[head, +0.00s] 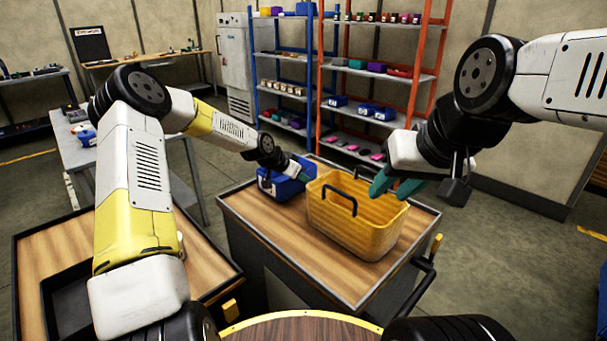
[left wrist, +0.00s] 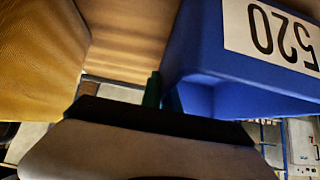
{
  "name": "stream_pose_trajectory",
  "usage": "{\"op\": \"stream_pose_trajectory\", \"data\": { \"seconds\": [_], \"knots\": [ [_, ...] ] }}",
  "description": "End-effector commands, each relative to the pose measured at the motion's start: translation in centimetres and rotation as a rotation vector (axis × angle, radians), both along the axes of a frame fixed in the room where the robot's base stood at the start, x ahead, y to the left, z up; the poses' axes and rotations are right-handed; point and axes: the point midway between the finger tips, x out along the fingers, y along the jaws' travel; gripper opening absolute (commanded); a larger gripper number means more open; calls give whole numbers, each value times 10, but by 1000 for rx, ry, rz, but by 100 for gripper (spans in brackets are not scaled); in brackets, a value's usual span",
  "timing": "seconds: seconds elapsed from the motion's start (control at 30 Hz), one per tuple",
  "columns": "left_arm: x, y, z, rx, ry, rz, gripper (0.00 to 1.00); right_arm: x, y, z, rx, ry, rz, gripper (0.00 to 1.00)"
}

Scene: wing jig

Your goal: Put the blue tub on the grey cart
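The blue tub (head: 273,187) stands at the back left of a wood-topped cart (head: 250,234) with a grey rim. In the left wrist view the blue tub (left wrist: 205,45) fills the upper right and carries a white label reading 520. My left gripper (head: 304,169) is at the tub's right side in the head view. Its green fingers (left wrist: 163,95) show at the tub's wall edge; whether they are closed on it is unclear. My right gripper (head: 394,187) is open over the right side of a yellow tub, apparently empty.
The yellow tub (head: 354,228) with dark handles stands right beside the blue tub on the cart. Another wood-topped surface (head: 45,250) with a black tray is at the lower left. A grey table (head: 108,150) stands behind it. Blue and orange shelves (head: 375,65) are at the back.

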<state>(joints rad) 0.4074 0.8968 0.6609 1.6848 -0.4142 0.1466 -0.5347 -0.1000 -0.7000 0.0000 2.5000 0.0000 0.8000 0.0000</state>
Motion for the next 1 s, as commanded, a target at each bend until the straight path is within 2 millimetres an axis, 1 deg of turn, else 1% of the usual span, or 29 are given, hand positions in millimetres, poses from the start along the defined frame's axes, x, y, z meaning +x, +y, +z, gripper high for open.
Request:
{"op": "stream_pose_trajectory", "data": {
  "seconds": [0.07, 0.27, 0.37, 0.4, 0.5, 0.83, 0.87, 1.0],
  "knots": [
    [0, -1, -4, 0, -2, -1, 0, 0, 0, 0, 0, 0, 0, 36],
    [1, 0, -3, 0, -3, -1, 0, 0, 0, 0, 0, 0, 0, 36],
    [1, 0, -6, 0, -2, 0, 0, 0, 0, 0, 0, 0, 0, 36],
    [0, 0, -7, 0, -2, 0, 8, 0, 0, 0, 0, 0, 0, 36],
    [0, 0, -7, 0, -2, 0, 26, 0, 0, 0, 0, 0, 0, 36],
    [1, 0, -5, 0, -2, 0, 26, 0, 0, 0, 0, 0, 0, 36],
    [1, 0, -3, 0, -2, 0, 26, 0, 0, 0, 0, 0, 0, 36],
    [-7, 10, 9, 1, -3, 3, 26, 0, 0, 0, 0, 0, 0, 36]
  ]
}}
